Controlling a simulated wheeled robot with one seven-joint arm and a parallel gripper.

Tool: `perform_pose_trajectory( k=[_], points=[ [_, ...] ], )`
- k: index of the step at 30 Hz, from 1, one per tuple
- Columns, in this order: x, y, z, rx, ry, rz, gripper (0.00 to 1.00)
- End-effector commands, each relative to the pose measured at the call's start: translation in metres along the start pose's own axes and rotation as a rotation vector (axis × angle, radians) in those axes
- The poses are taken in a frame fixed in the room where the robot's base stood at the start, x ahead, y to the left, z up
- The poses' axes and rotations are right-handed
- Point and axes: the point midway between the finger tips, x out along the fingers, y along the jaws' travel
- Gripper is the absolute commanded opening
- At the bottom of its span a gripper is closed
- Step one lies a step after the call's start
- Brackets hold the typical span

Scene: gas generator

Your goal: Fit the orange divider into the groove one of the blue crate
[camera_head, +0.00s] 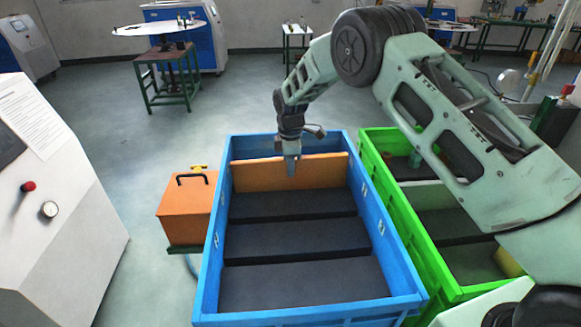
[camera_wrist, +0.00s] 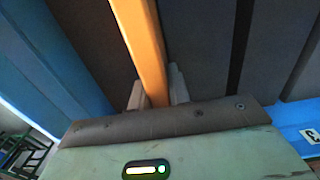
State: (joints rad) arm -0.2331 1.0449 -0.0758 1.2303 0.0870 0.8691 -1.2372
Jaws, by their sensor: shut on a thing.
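The orange divider (camera_head: 250,174) stands upright across the far end of the blue crate (camera_head: 208,265), close to its back wall. My gripper (camera_head: 291,172) is shut on the top edge of the divider, right of its middle. In the wrist view the orange divider (camera_wrist: 143,45) runs between the two fingers of my gripper (camera_wrist: 157,92). Dark grey padding with several cross grooves lines the crate floor. The lower edge of the divider is hidden, so I cannot tell whether it sits in a groove.
A green crate (camera_head: 415,235) stands right beside the blue one, with a yellow item (camera_head: 508,262) inside. An orange box with a black handle (camera_head: 186,210) stands to the left. A white machine (camera_head: 60,210) is at the far left. The near compartments of the blue crate are empty.

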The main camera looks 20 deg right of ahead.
Motion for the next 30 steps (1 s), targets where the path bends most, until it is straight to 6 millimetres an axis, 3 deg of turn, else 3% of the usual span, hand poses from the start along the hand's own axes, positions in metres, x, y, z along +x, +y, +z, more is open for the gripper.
perform_pose_trajectory(
  k=[8, 9, 11, 22, 26, 30],
  points=[
    [0.012, 0.000, 0.000, 0.000, -0.001, 0.001, 0.00],
    [0.013, 0.000, 0.001, 0.000, -0.001, -0.001, 0.24],
    [0.013, 0.000, 0.001, 0.000, -0.001, -0.001, 0.40],
    [0.007, 0.000, 0.000, 0.000, 0.000, 0.001, 0.40],
    [-0.009, 0.001, 0.000, 0.001, 0.003, 0.003, 0.40],
    [-0.038, 0.001, 0.000, 0.002, 0.002, 0.005, 0.40]
  ],
)
